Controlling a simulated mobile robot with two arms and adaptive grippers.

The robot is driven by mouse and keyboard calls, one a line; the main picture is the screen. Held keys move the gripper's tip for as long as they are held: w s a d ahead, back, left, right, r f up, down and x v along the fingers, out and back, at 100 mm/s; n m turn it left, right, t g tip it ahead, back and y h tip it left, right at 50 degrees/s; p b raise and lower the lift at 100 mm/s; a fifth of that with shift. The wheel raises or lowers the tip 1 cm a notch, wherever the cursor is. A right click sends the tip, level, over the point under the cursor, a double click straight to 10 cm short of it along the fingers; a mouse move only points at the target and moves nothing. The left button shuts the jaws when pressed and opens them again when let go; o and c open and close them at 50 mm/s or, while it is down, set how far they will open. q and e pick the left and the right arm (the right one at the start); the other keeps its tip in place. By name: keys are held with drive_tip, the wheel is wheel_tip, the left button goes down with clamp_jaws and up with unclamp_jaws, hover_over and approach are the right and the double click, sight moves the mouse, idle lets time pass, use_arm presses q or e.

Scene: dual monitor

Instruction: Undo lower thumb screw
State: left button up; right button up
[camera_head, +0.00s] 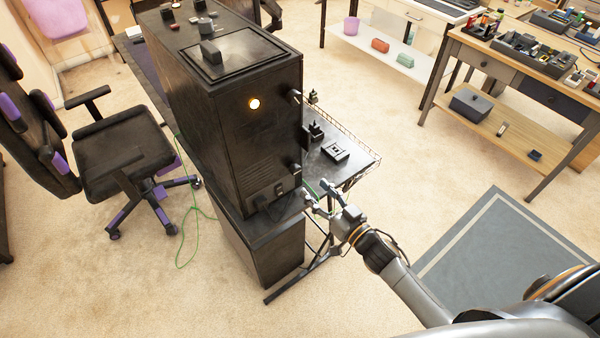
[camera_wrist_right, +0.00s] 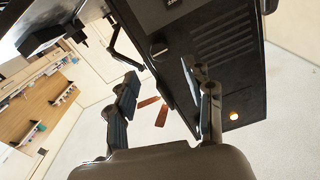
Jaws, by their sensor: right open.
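The black computer case (camera_head: 235,130) stands upright on the desk in the head view, its back panel facing me. The lower thumb screw (camera_head: 295,168) sticks out at the panel's right edge, low down; the upper thumb screw (camera_head: 296,96) is above it. My right gripper (camera_head: 316,190) is open and empty, just below and right of the lower screw, apart from it. In the right wrist view, the open fingers (camera_wrist_right: 160,72) point toward the case (camera_wrist_right: 225,60); one finger overlaps its edge. I cannot make out the lower screw there. My left gripper is not in view.
The desk (camera_head: 350,165) with small black items (camera_head: 335,151) lies right of the case. A black office chair (camera_head: 120,145) stands left, with a green cable (camera_head: 190,240) on the floor. A wooden workbench (camera_head: 500,70) is at the back right. Carpet in front is clear.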

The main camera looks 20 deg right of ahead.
sight(297, 172)
drive_tip(key=x, duration=0.7)
drive_tip(key=shift+w+a+f, duration=0.1)
drive_tip(key=shift+w+a, duration=0.05)
drive_tip(key=shift+w, duration=0.1)
clamp_jaws()
